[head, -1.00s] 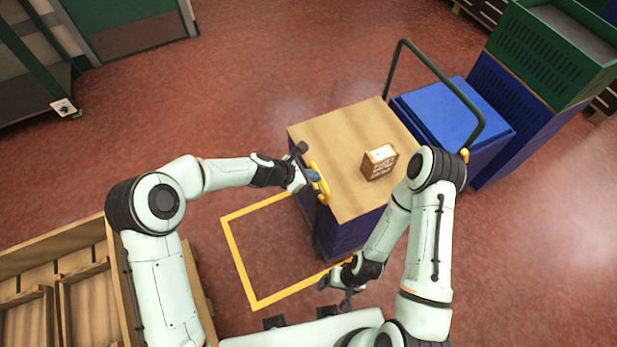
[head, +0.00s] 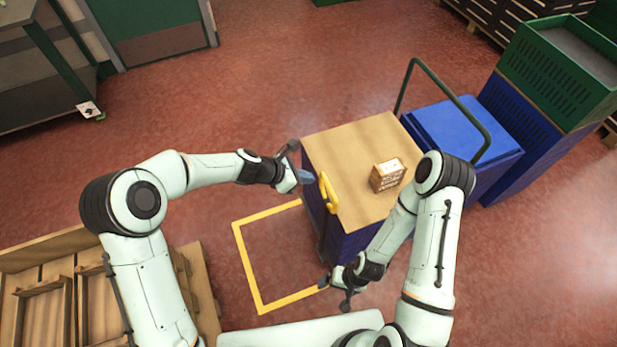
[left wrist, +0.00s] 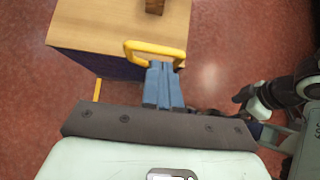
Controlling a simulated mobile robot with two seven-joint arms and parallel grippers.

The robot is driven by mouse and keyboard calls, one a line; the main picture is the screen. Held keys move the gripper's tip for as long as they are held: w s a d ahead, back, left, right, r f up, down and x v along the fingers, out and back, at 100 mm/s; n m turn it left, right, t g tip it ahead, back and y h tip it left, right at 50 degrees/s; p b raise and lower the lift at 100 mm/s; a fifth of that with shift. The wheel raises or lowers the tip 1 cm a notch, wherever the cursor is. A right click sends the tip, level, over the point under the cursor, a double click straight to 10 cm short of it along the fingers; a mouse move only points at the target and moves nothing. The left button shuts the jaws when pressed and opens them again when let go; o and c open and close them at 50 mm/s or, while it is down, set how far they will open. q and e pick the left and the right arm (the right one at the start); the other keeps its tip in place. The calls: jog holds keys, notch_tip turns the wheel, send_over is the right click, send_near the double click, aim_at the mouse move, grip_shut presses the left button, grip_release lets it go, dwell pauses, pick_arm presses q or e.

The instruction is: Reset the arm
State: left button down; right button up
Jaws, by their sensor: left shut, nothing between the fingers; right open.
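My left gripper (head: 304,176) is shut and empty, just left of the yellow handle (head: 328,194) on the near-left edge of the wood-topped blue cart (head: 340,150). In the left wrist view its blue fingers (left wrist: 163,68) are together and overlap the lower edge of the yellow handle (left wrist: 155,50) in the picture; I cannot tell from that view whether they touch it. In the head view a small gap shows between them. My right gripper (head: 335,292) hangs low near the cart's near side, open and empty.
A small brown box (head: 388,176) sits on the cart top. A blue lidded container (head: 450,130) with a dark green handle frame and stacked crates (head: 555,75) stand at the right. Wooden trays (head: 50,290) are at lower left. A yellow floor outline (head: 248,270) encloses bare red floor.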

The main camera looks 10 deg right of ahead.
dwell(0.4)
pick_arm(q)
jog(key=s+a+f+m+g+y, duration=0.1)
jog(key=s+a+f+m+y, duration=0.2)
jog(key=a+f, duration=0.35)
jog(key=s+a+f+m+y, duration=0.1)
jog(key=s+a+f+m, duration=0.2)
jog(key=s+a+f, duration=0.35)
jog(key=s+a+f+m, duration=0.3)
jog(key=s+f+m, duration=0.2)
jog(key=s, duration=0.3)
jog(key=s+a+f+m+g+y, duration=0.1)
jog(key=s+a+f+m, duration=0.2)
jog(key=s+f+m, duration=0.2)
jog(key=s+m, duration=0.1)
jog(key=s, duration=0.2)
jog(key=shift+s, duration=0.25)
